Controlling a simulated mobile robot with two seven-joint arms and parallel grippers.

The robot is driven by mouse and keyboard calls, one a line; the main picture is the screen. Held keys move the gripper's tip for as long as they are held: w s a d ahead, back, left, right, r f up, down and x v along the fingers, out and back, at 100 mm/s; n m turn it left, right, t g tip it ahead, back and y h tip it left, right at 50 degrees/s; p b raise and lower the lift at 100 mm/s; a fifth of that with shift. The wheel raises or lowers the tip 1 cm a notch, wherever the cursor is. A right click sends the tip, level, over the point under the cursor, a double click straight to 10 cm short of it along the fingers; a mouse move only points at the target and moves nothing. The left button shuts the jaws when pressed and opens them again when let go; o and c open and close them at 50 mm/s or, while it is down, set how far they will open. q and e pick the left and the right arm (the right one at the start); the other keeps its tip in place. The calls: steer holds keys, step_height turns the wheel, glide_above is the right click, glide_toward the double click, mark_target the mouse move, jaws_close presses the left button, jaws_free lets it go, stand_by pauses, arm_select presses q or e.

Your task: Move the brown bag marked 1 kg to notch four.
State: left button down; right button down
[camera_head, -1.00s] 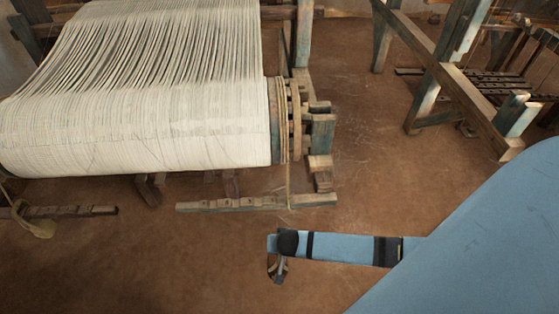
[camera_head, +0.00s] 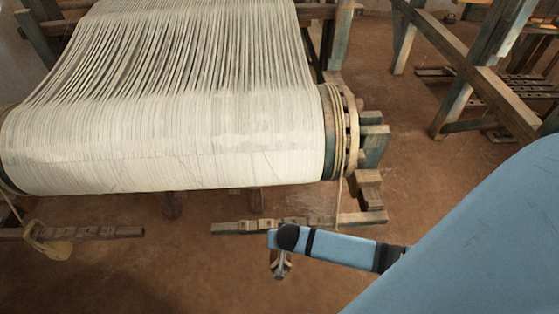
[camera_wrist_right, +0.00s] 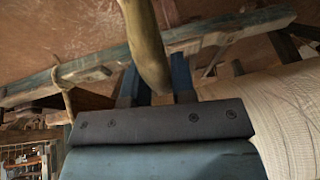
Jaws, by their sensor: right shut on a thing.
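My right gripper (camera_head: 281,266) hangs low in front of the right notched bar (camera_head: 232,228) in the head view. In the right wrist view its two fingers (camera_wrist_right: 156,88) are shut on a smooth tan-brown thing (camera_wrist_right: 146,40), likely the brown bag; no marking is readable on it. In the head view the held thing is small and mostly hidden by the fingers. The right bar lies low beneath the roller end, with notches along its top; their numbers cannot be read. A rope (camera_head: 339,195) runs down to this bar. My left gripper is not in view.
The wide roller of white warp (camera_head: 170,145) stands above the bar. Wooden posts (camera_head: 455,85) stand at the right. The floor in front is clear.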

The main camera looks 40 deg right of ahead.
steer(key=shift+w, duration=0.35)
steer(key=shift+w+d+f+b, duration=0.15)
steer(key=shift+w+d+b, duration=0.35)
steer(key=shift+b, duration=0.15)
steer(key=w+d+b, duration=0.2)
steer(key=w+b, duration=0.1)
steer(key=w+d+b, duration=0.1)
steer(key=w, duration=0.1)
steer(key=shift+w+f, duration=0.2)
steer(key=shift+f, duration=0.15)
steer(key=shift+w+d+b, duration=0.65)
steer(key=shift+w+b, duration=0.25)
steer(key=shift+f+b, duration=0.35)
steer(key=shift+f, duration=0.7)
